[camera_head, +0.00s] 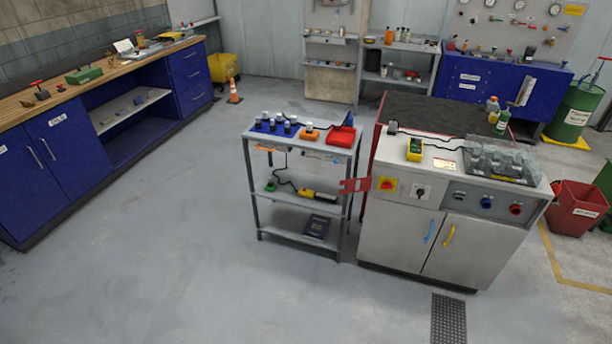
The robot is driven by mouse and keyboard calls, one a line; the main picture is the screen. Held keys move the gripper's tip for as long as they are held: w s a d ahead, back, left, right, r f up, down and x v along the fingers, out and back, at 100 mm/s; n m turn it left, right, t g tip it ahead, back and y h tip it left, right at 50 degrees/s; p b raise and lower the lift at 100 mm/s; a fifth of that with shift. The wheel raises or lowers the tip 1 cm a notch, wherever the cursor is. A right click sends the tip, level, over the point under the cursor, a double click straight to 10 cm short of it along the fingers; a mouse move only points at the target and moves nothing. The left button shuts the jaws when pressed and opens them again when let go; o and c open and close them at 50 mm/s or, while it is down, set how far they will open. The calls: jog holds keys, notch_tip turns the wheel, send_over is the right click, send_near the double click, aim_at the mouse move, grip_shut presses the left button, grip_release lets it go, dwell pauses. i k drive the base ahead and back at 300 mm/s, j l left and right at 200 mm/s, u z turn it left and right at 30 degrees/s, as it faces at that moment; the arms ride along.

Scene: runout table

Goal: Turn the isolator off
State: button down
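A red flat tag or plate (355,185) sticks out at the cabinet's left edge, close to the yellow plate. My gripper is not in view.
A grey shelf cart (300,237) stands close against the cabinet's left side. A dark floor grating (448,319) lies in front of the cabinet. The floor (150,270) at left and front is clear. A red bin (577,208) stands at right.

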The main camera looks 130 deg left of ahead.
aim_at(386, 185)
jog(key=u, duration=3.6)
jog(key=i+j, duration=0.35)
jog(key=i, duration=0.25)
jog(key=i+j, duration=0.35)
jog(key=i, duration=0.2)
jog(key=i+j, duration=0.35)
jog(key=i, duration=0.25)
jog(key=i+j+z, duration=0.1)
jog(key=i+j, duration=0.25)
jog(key=i, duration=0.25)
jog(key=i+j, duration=0.4)
jog(key=i, duration=0.15)
